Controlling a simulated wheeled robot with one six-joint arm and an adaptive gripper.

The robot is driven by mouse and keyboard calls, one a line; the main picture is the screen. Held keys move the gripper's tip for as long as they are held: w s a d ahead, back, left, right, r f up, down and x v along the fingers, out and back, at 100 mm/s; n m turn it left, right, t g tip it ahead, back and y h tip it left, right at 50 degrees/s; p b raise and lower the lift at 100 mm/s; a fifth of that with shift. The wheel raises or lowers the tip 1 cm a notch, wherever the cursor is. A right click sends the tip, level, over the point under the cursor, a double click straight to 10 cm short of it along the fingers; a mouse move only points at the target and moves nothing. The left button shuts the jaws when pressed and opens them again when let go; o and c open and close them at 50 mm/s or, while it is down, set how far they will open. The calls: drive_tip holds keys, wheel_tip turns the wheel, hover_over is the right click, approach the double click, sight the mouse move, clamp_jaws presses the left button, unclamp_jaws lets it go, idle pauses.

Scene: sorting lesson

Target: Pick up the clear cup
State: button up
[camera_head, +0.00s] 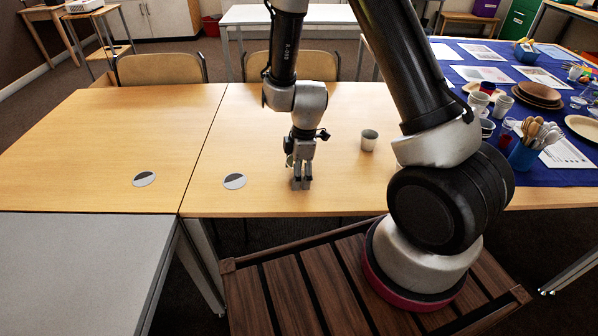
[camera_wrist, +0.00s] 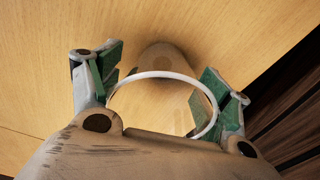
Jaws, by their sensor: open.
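The clear cup (camera_wrist: 163,98) shows in the wrist view as a see-through shape with a pale round rim, the wooden table visible through it. My gripper (camera_wrist: 160,76) is open, with one green-padded finger on each side of the cup. The right finger is close to the rim; I cannot tell if it touches. In the head view my gripper (camera_head: 301,183) points down, low over the front part of the wooden table (camera_head: 330,110). I cannot make out the clear cup in that view.
A pale cup (camera_head: 369,140) stands alone on the table, right of my gripper. Two round dark-and-white discs (camera_head: 235,181) (camera_head: 144,179) lie to the left. A blue cloth (camera_head: 510,95) at the right carries cups, plates and wooden spoons. The left part of the table is mostly clear.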

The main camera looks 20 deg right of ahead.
drive_tip(key=c, duration=0.5)
drive_tip(key=shift+r, duration=0.1)
